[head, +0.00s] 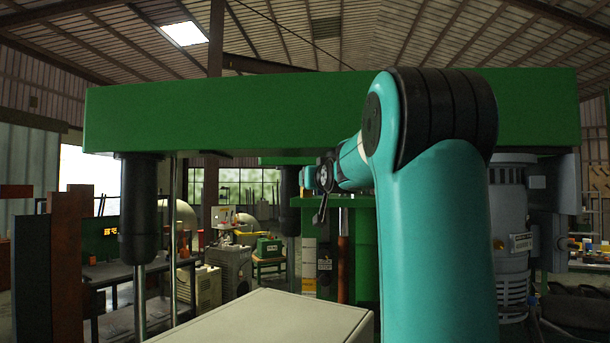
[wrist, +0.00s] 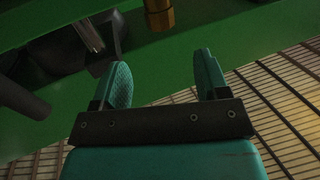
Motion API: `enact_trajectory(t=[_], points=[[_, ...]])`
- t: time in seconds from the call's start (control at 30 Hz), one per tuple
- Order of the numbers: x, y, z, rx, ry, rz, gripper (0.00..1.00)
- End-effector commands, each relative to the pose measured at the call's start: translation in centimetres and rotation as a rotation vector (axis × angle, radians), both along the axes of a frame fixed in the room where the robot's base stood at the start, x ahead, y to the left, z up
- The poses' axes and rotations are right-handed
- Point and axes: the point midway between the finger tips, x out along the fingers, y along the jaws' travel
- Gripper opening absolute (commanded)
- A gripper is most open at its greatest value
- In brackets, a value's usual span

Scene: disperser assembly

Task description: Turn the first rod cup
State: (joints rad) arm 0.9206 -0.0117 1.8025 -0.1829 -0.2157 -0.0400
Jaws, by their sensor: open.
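A black rod cup (head: 139,208) hangs under the left end of the green beam (head: 300,110), with a shiny rod below it. A second dark cup (head: 289,200) hangs farther back, left of my arm. In the wrist view my gripper (wrist: 163,72) has its two teal fingers apart, with nothing between them. A dark cup-like part with a metal rod (wrist: 88,35) lies beyond the left finger, apart from it. A brass-coloured fitting (wrist: 158,14) is above the gap between the fingers. I cannot tell which cup is the first. In the head view, the fingers are not clear.
A pale box top (head: 265,318) is at the front centre. A grey motor (head: 508,230) stands to the right of my arm. Benches and machines stand behind on the left.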

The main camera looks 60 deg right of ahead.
Motion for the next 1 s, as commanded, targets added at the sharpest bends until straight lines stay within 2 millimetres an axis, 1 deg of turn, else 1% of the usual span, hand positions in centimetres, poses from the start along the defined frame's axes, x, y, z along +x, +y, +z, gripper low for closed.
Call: enact_trajectory(t=[0.03, 0.2, 0.4, 0.5, 0.7, 0.97, 1.0], points=[[1.0, -0.9, 0.6, 0.003, 0.002, 0.001, 0.68], [4.0, -3.4, 0.5, 0.003, 0.002, 0.003, 0.68], [6.9, -5.9, 0.4, 0.001, 0.001, 0.004, 0.68], [7.9, -6.8, 0.4, 0.000, 0.000, 0.004, 0.68], [8.8, -7.5, 0.1, 0.000, 0.000, 0.004, 0.68], [8.8, -7.6, 0.0, -0.001, -0.001, 0.004, 0.68], [8.8, -7.6, 0.0, -0.001, -0.001, 0.004, 0.59]])
